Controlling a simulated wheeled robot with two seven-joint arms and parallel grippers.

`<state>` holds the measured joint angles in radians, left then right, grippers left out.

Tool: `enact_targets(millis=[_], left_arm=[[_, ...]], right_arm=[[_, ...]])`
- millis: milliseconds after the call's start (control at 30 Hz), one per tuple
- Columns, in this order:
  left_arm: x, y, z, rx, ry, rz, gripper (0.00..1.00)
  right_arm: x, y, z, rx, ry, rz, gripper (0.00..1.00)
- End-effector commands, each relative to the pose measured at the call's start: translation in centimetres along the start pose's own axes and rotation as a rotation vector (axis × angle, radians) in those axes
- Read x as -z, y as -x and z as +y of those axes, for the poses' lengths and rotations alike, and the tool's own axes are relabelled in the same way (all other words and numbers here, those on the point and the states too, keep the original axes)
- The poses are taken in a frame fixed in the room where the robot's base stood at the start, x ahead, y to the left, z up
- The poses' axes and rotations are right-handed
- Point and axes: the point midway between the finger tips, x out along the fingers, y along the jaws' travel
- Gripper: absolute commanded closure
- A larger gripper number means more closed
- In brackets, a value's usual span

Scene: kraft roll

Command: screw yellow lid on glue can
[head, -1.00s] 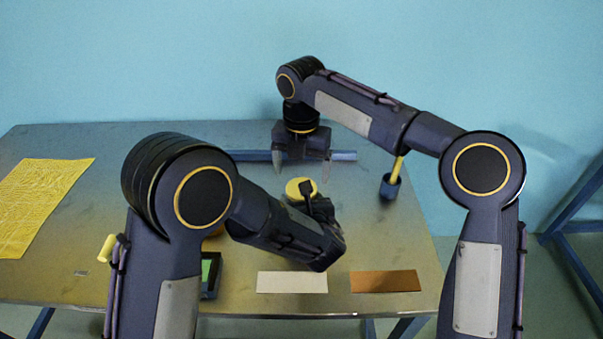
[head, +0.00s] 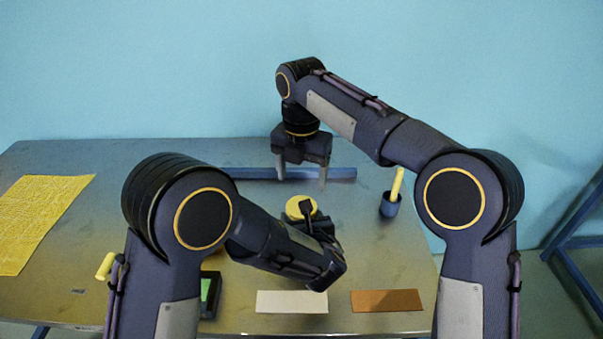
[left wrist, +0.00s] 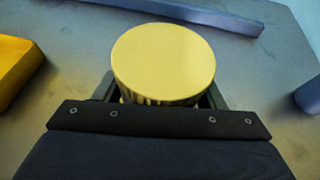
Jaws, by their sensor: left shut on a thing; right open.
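The yellow lid (head: 300,207) shows as a round disc near the table's middle. In the left wrist view the lid (left wrist: 164,62) fills the centre, with its ridged side facing me. It sits over the glue can, whose body is almost wholly hidden below it; I cannot tell how tightly it is seated. My left gripper (head: 318,222) is shut at this spot, its fingers on both sides just below the lid, around the can. My right gripper (head: 301,180) is open and empty, pointing down behind and above the lid, apart from it.
A blue bar (head: 245,173) lies behind the can. A blue cup (head: 389,207) with a yellow-handled tool (head: 398,183) stands to the right. White (head: 292,301) and brown (head: 387,300) strips lie in front. A yellow sheet (head: 38,215) and green-screened device (head: 207,293) are to the left.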

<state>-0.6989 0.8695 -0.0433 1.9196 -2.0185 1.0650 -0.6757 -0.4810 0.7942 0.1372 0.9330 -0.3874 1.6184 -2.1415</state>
Motion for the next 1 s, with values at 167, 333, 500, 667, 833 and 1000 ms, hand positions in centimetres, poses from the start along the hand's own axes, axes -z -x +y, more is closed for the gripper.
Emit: enact_targets(millis=[167,333,500,667,833,1000], left_arm=[[-0.1,0.0,0.0,0.000,0.001,-0.001,1.00],[-0.1,0.0,0.0,0.000,0.001,-0.001,1.00],[-0.1,0.0,0.0,0.000,0.001,-0.001,1.00],[-0.1,0.0,0.0,0.000,0.001,-0.001,1.00],[-0.1,0.0,0.0,0.000,0.001,-0.001,1.00],[-0.1,0.0,0.0,0.000,0.001,-0.001,1.00]], right_arm=[[0.0,-0.2,0.0,0.001,0.000,0.001,0.27],[0.0,-1.8,-0.1,0.003,-0.001,0.001,0.27],[0.0,-4.6,-0.1,0.004,0.000,0.002,0.27],[0.0,-6.7,0.0,0.003,0.000,0.001,0.27],[0.0,-7.9,0.0,0.001,0.000,0.000,0.27],[0.0,-8.1,0.0,0.000,0.000,0.000,0.27]])
